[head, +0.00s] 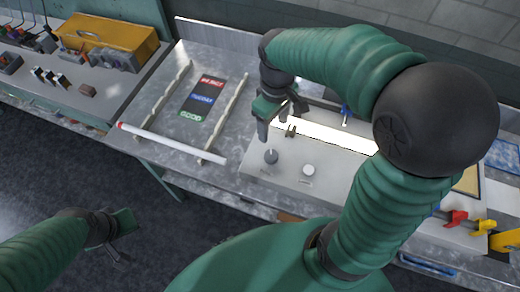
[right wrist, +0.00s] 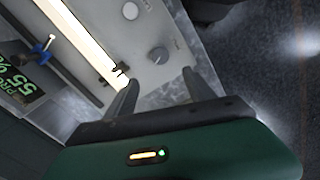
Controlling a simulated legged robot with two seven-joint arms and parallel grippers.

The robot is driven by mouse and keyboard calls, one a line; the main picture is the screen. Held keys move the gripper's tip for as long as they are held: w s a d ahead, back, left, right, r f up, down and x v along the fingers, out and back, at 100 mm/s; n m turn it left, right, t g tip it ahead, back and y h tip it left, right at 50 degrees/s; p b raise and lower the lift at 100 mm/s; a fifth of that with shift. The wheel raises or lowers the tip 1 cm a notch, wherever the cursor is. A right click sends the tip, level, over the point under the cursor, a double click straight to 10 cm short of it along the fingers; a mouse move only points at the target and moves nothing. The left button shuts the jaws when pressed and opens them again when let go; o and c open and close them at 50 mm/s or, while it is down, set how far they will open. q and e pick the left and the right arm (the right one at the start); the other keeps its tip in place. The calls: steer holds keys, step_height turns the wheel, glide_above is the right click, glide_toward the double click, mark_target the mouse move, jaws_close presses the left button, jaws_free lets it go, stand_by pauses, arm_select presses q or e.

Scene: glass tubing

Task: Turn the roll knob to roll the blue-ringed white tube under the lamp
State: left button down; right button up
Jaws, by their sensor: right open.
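A panel (head: 252,172) carries a dark grey knob (head: 271,156) and a white knob (head: 308,170); their labels are too small to read. My right gripper (head: 273,127) is open above the panel, just behind the grey knob. In the right wrist view the grey knob (right wrist: 159,55) lies beyond the open, empty fingers, apart from them, with the white knob (right wrist: 130,11) farther off. A bright white bar (head: 330,131) runs behind the knobs; I cannot tell whether it is the lamp or the lit tube. A blue piece (head: 346,114) shows behind it. My left gripper (head: 120,243) is low at left.
A white tube with a red end (head: 165,142) lies across the front of two notched rails on the left table. A sign with red, blue and green bands (head: 203,97) lies between the rails. Red and yellow clamps (head: 456,220) stand at right. A yellow box (head: 108,42) is at back left.

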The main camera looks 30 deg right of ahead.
mark_target(271, 155)
step_height(271, 155, down, 16)
steer(key=shift+s+r+b, duration=0.1)
steer(key=shift+r+b, duration=0.05)
steer(key=shift+b, duration=0.15)
steer(key=shift+c, duration=0.2)
steer(key=c, duration=1.3)
steer(key=n+p, duration=0.1)
steer(key=p, duration=0.1)
steer(key=r+n+p, duration=0.1)
steer(key=n, duration=0.1)
steer(key=shift+s+a+p, duration=0.1)
steer(key=shift+p, duration=0.25)
steer(key=shift+f+n+p, duration=0.15)
steer(key=shift+n+p, duration=0.2)
steer(key=shift+n, duration=0.15)
steer(key=shift+f+n, duration=0.2)
steer(key=shift+n, duration=0.2)
steer(key=shift+f, duration=0.1)
